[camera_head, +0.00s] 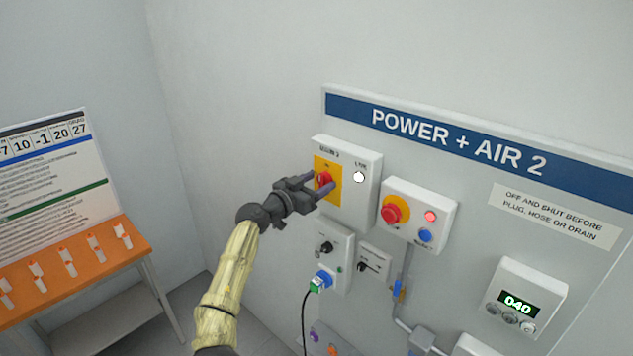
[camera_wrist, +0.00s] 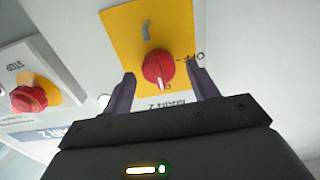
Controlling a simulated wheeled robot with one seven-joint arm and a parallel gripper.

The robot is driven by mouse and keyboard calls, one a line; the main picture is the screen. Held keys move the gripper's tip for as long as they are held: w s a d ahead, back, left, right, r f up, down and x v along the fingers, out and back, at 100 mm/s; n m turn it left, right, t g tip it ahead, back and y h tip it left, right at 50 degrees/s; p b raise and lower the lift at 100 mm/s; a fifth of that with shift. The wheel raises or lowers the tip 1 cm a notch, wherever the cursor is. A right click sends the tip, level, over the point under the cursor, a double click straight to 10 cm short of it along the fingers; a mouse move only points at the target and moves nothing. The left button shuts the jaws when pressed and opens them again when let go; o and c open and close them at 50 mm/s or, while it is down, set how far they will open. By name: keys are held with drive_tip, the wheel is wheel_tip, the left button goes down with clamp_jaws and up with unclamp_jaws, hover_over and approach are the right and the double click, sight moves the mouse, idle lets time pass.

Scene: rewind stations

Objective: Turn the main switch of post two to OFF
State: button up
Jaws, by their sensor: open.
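The main switch is a red knob (camera_head: 324,179) on a yellow plate (camera_head: 333,197) of a white box (camera_head: 361,192) under the "POWER + AIR 2" sign. In the wrist view the knob (camera_wrist: 158,69) is seen upside down. Its white pointer line points down in that picture, toward the box's printed label, and a small O mark shows to its right. My gripper (camera_head: 318,184) is at the knob. In the wrist view my gripper (camera_wrist: 161,74) is open with one finger on each side of the knob, with gaps visible. I cannot tell whether the fingertips touch the plate.
A lit white lamp (camera_head: 359,177) is on the same box. A red stop button (camera_head: 395,209) is on the box to the right. A black rotary switch (camera_head: 325,247) and blue plug (camera_head: 323,277) sit below. An orange table (camera_head: 75,266) stands left.

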drive_tip(key=c, duration=1)
